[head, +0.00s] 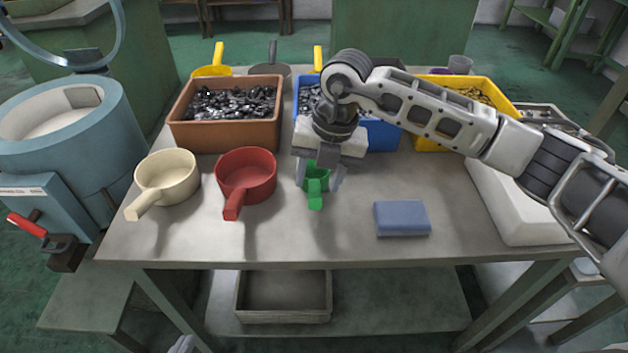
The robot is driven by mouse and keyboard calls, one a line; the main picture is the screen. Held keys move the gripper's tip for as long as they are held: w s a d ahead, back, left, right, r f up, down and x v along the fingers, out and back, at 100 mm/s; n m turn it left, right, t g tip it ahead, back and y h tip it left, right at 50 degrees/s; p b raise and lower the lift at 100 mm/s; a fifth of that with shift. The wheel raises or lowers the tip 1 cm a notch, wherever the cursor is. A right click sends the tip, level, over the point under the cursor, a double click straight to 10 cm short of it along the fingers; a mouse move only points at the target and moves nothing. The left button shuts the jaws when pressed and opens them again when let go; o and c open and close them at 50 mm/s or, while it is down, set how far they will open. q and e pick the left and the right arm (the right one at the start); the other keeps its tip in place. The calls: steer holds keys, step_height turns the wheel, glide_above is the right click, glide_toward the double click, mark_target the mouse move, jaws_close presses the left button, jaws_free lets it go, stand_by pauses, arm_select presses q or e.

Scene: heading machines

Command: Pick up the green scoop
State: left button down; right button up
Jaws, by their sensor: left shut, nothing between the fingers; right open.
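The green scoop (316,187) sits on the table in the head view, its short handle pointing toward the front edge. My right gripper (319,180) reaches down over it from above, with its fingers open on either side of the scoop. The gripper body hides the back of the scoop, and I cannot tell whether the fingers touch it. My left gripper (183,345) barely shows at the bottom edge, shut and empty, well below the table top.
A red scoop (246,175) and a cream scoop (166,178) stand left of the green one. A blue block (402,218) lies to the right. Brown (225,137), blue (383,136) and yellow (430,139) bins of parts line the back. The table's front middle is clear.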

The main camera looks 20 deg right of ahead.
steer(key=shift+a+f, duration=0.2)
steer(key=shift+f, duration=0.7)
steer(key=shift+a+f, duration=0.25)
steer(key=shift+f, duration=0.6)
steer(key=shift+a+f, duration=0.2)
steer(key=shift+f, duration=0.7)
jaws_close()
